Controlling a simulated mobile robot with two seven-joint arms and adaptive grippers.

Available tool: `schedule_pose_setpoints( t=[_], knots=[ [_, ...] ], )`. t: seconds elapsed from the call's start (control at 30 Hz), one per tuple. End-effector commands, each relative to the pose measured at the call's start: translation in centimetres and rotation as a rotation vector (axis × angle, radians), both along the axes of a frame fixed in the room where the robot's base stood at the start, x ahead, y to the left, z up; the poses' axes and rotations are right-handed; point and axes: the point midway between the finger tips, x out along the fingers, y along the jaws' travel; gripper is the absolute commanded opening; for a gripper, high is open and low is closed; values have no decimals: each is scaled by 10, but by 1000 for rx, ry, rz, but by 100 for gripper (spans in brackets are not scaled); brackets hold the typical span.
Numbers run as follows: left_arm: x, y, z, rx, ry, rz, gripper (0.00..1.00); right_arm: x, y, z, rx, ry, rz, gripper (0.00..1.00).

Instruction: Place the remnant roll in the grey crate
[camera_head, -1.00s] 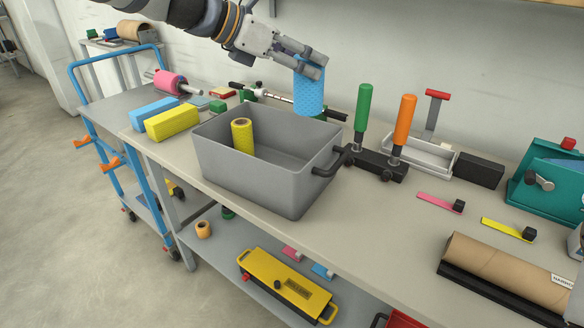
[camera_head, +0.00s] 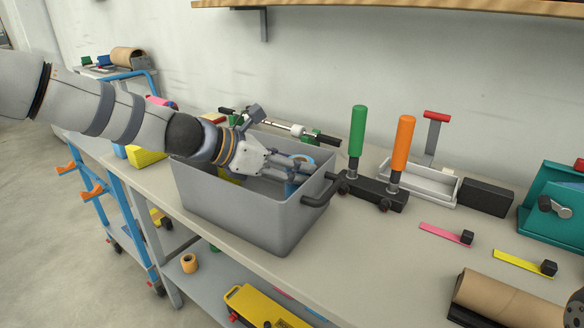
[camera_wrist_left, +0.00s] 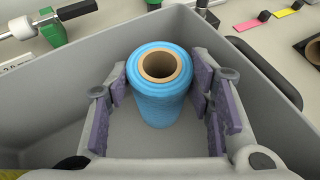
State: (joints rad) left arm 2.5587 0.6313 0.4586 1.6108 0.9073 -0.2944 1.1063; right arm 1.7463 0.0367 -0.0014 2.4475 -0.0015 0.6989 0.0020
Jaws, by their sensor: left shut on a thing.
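The remnant roll is a blue roll with a brown cardboard core. In the left wrist view the blue roll (camera_wrist_left: 160,100) stands upright inside the grey crate (camera_wrist_left: 70,95), between the purple finger pads. My left gripper (camera_wrist_left: 160,88) is shut on it. In the head view my left gripper (camera_head: 302,172) reaches down into the grey crate (camera_head: 245,215), and the blue roll (camera_head: 296,186) shows only partly behind the fingers and crate wall. I cannot tell whether its base touches the crate floor.
A yellow roll (camera_head: 230,176) is also in the crate, mostly hidden by my arm. Clamps with a green handle (camera_head: 357,130) and an orange handle (camera_head: 402,142) stand just right of the crate. Pink (camera_head: 445,232) and yellow (camera_head: 520,262) strips lie further right.

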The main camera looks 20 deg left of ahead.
Motion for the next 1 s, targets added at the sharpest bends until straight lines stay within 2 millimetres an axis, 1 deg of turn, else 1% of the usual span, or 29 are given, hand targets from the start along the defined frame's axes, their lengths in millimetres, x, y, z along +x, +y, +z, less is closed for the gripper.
schedule_pose_setpoints(
  t=[0.13,0.27,0.3,0.33,0.37,0.63,0.7,0.77,0.9,1.0],
  knots=[
    [0,0,2,2,-2,0,17,1,0,1,0,-3,0,40],
    [0,0,-2,0,0,-1,17,0,0,0,0,0,0,40],
    [-1,0,-1,1,-1,-1,57,0,0,0,0,-1,0,40],
    [0,0,-1,1,-1,-1,64,0,0,0,0,-1,0,40],
    [-1,0,-1,1,-1,-1,68,0,0,0,0,-1,0,40],
    [0,0,0,1,-1,-1,68,1,0,0,0,-2,0,40],
    [-1,0,5,1,-3,-1,68,2,0,2,0,-7,0,40],
    [-6,7,11,1,-5,1,68,5,0,6,0,-18,0,40],
    [-30,31,37,0,-16,3,68,19,0,20,0,-65,-1,40],
    [-47,48,51,1,-19,1,68,29,0,30,1,-100,-2,40]
  ],
)
